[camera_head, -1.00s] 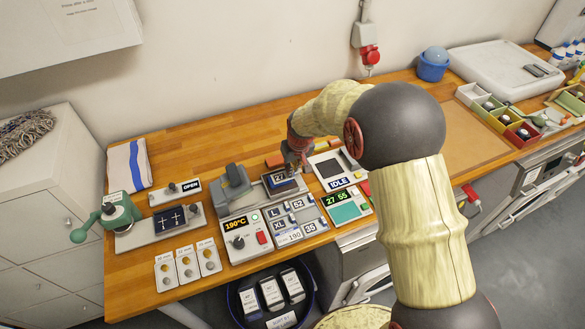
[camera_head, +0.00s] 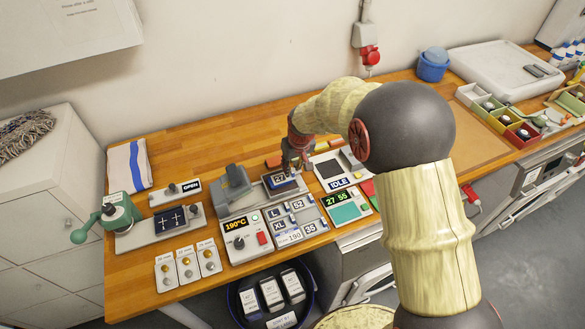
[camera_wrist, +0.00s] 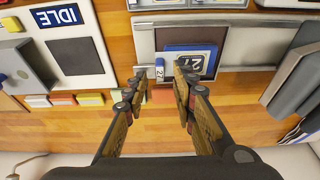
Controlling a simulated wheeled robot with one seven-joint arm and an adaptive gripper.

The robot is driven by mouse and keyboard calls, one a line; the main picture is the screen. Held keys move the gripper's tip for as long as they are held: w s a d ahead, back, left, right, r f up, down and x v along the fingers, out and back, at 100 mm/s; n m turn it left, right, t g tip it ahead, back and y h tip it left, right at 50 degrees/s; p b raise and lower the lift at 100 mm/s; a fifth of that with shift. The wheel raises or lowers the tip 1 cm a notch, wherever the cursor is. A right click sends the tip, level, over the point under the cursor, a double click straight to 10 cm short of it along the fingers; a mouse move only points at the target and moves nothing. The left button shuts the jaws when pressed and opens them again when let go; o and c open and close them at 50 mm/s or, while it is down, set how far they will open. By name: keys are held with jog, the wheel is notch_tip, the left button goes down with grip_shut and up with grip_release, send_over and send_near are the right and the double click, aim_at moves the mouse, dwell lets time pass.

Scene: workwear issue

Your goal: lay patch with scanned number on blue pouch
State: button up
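The blue pouch (camera_wrist: 180,48) lies on the dark plate of the press, with a pale patch reading 27 (camera_wrist: 198,62) on it. In the head view the patch (camera_head: 279,179) shows just left of my gripper (camera_head: 297,165). In the wrist view my gripper (camera_wrist: 160,74) is open, its fingertips apart near the pouch's edge. The right fingertip overlaps part of the patch in the picture; I cannot tell whether they touch. A small white-and-blue piece (camera_wrist: 160,68) shows between the fingertips. A display (camera_head: 337,198) reads 27 55.
The press control box (camera_head: 246,237) reads 190°C. A tray (camera_head: 297,231) of patches, including L, XL, 52 and 35, stands in front. A unit marked IDLE (camera_head: 334,172) is at the right. Bare wood (camera_head: 215,140) lies behind.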

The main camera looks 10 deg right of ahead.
jog(key=s+d+f+p+v, duration=0.1)
jog(key=s+v, duration=0.2)
jog(key=v, duration=1.5)
jog(key=s+d+r+t, duration=0.1)
jog(key=s+r, duration=0.2)
jog(key=s, duration=0.5)
jog(key=s+d+r+m, duration=0.1)
jog(key=s+r, duration=0.2)
jog(key=s, duration=0.6)
jog(key=s+d+r+m+t, duration=0.1)
jog(key=s+r, duration=0.2)
jog(key=s, duration=0.6)
jog(key=shift+s+d+r+t+h, duration=0.2)
jog(key=shift+d+r+t+h, duration=0.05)
jog(key=shift+d+t+h, duration=0.1)
notch_tip(320, 180, down, 6)
jog(key=b, duration=0.6)
